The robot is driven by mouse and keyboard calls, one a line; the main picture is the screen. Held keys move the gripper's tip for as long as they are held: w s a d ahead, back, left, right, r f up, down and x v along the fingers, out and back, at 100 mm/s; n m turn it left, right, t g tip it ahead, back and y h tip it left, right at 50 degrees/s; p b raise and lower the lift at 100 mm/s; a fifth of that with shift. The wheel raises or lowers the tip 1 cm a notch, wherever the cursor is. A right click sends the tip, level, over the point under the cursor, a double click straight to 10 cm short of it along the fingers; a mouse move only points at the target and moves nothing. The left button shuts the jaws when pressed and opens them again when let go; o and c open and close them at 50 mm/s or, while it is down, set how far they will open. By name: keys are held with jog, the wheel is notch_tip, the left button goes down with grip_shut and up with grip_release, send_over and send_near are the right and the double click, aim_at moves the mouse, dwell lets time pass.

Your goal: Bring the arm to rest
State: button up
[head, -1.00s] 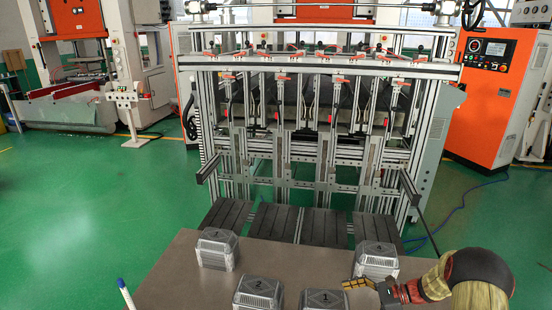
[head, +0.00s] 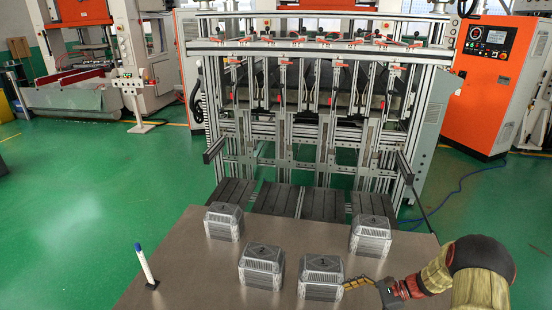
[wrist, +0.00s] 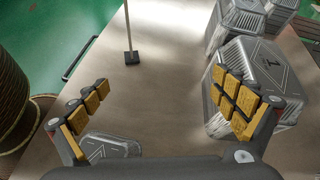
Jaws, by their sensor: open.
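My gripper (head: 362,284) is at the lower right of the head view, just right of the stack marked 1 (head: 321,280). In the wrist view its two yellow-padded fingers (wrist: 162,108) are spread wide with nothing between them. The right finger overlaps the stack marked 1 (wrist: 275,62) in that picture; I cannot tell whether they touch. My arm reaches in from the lower right of the head view.
Other foil tray stacks stand on the table (head: 185,265): one marked 2 (head: 262,268), one at back left (head: 223,224), one at back right (head: 370,238). Another tray (wrist: 98,147) is partly hidden under the left finger. A white post (head: 145,265) stands at left.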

jog(key=s+r+n+g+h, duration=0.3)
jog(key=s+r+n+h, duration=0.45)
jog(key=s+r, duration=0.5)
jog(key=s+a+r+n+t+h, duration=0.1)
jog(key=s+a+r+n+t, duration=0.1)
jog(key=s+r, duration=0.3)
jog(key=s+a+r+n+t+h, duration=0.2)
jog(key=s+r+n+t, duration=0.1)
jog(key=r, duration=0.8)
jog(key=s+a+r+n+t+h+p, duration=0.1)
jog(key=s+a+r+n+t, duration=0.1)
jog(key=s+r+n, duration=0.2)
jog(key=s+r, duration=0.3)
jog(key=r, duration=0.1)
jog(key=shift+s+a+n+t+h, duration=0.15)
jog(key=shift+a+n+t+h, duration=0.1)
jog(key=shift+n+t+h, duration=0.15)
